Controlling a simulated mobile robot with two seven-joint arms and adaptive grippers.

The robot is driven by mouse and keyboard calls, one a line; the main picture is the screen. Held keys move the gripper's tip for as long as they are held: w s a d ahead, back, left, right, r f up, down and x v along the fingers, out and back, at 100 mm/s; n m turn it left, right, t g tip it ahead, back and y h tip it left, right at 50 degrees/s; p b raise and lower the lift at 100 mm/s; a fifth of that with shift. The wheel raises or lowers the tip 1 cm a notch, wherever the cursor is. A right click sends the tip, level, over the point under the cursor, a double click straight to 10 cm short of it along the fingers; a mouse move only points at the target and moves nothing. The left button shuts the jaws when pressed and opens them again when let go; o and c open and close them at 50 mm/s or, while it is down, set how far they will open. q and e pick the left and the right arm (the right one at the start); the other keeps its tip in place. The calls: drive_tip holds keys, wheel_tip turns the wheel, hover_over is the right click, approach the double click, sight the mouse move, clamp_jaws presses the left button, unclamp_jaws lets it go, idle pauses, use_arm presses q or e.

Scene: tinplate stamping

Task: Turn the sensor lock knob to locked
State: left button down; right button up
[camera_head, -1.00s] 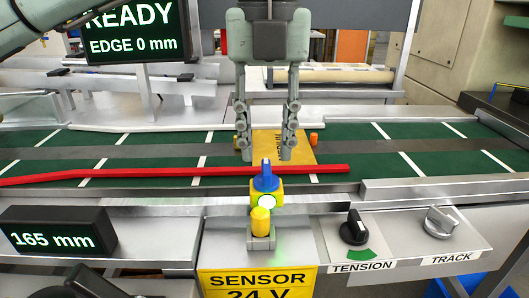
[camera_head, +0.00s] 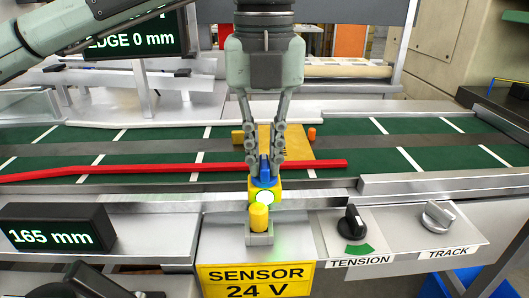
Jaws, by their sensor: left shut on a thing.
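The sensor lock knob (camera_head: 264,178) is blue and sits on top of the yellow sensor block (camera_head: 263,193), above the "SENSOR 24 V" sign (camera_head: 256,281). My left gripper (camera_head: 264,176) points straight down from above, and its fingertips are closed on the blue knob, one on each side. The fingers partly hide the knob, so its exact angle is hard to read. A lit greenish-white face and a yellow cylinder (camera_head: 259,217) show at the front of the sensor. My right gripper does not show.
A red bar (camera_head: 120,173) runs across the green belt (camera_head: 345,143) just behind the sensor. A yellow plate (camera_head: 300,147) lies behind the gripper. The black tension knob (camera_head: 352,223) and grey track knob (camera_head: 437,216) are to the right. A "165 mm" display (camera_head: 55,232) stands at left.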

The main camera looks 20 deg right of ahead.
use_arm(q)
drive_tip(key=shift+m, duration=0.4)
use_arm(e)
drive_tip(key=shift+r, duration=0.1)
use_arm(q)
drive_tip(key=shift+m+b, duration=0.4)
drive_tip(key=shift+m, duration=1)
drive_tip(key=m+b, duration=0.1)
drive_tip(key=m, duration=0.2)
drive_tip(key=shift+m, duration=0.3)
drive_tip(key=m, duration=0.3)
drive_tip(key=shift+m, duration=0.3)
drive_tip(key=m, duration=0.5)
drive_tip(key=shift+m, duration=1.1)
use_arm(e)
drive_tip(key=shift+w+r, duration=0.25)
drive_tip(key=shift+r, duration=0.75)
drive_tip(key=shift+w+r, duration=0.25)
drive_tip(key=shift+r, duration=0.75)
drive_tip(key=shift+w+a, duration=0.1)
